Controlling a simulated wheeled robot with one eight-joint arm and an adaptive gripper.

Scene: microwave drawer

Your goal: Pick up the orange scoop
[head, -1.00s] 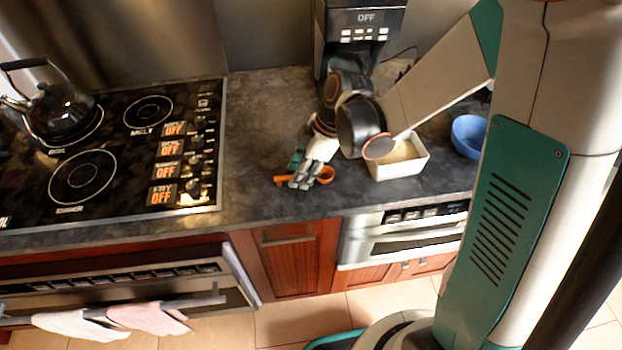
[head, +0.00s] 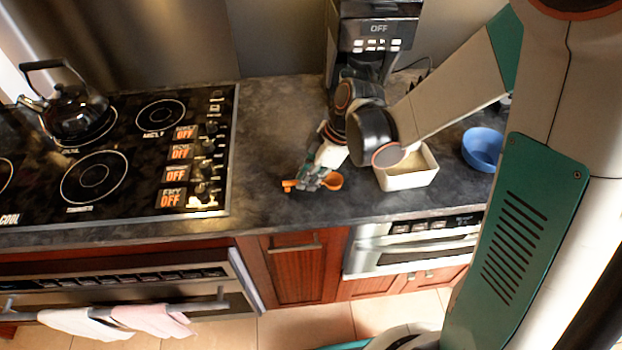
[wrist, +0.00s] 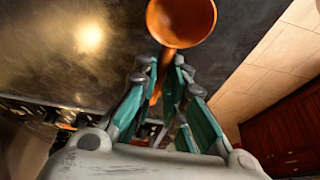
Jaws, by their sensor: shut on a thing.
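The orange scoop (head: 333,181) shows at the counter's front part in the head view, its round bowl to the right of my gripper and its handle end to the left. In the wrist view its bowl (wrist: 181,20) lies just beyond the fingertips, with the handle running back between the fingers. My gripper (head: 312,180) is shut on the handle. It also shows in the wrist view (wrist: 165,75). I cannot tell whether the scoop is clear of the counter. Part of the handle is hidden by the fingers.
A white container (head: 410,178) stands right of my gripper, with a blue bowl (head: 483,146) farther right. A coffee machine (head: 374,40) is behind my arm. The stovetop (head: 130,140) with a kettle (head: 75,112) is at left. The counter (head: 265,150) between is clear.

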